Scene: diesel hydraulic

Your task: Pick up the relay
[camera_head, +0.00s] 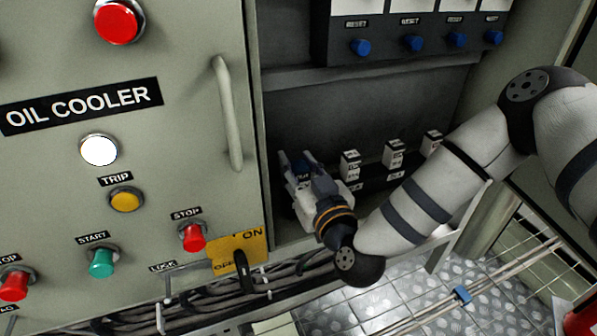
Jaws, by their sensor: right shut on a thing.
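My right gripper (298,168) reaches into the recess of the open cabinet from the right. Its fingers are shut on a relay at the left end of the relay row; the gripper hides most of this relay. Several other small white-and-black relays stand upright in a row to the right: one just beside the gripper (350,165), one in the middle (393,154) and one farther right (431,143). I cannot tell whether the held relay still touches its seat. My left gripper is not in view.
A panel with a handle (229,115), push buttons and a yellow ON/OFF plate (226,254) stands close to the left of the gripper. Blue reset knobs (413,43) sit above the recess. Cables (215,297) run below, over a metal floor (400,290).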

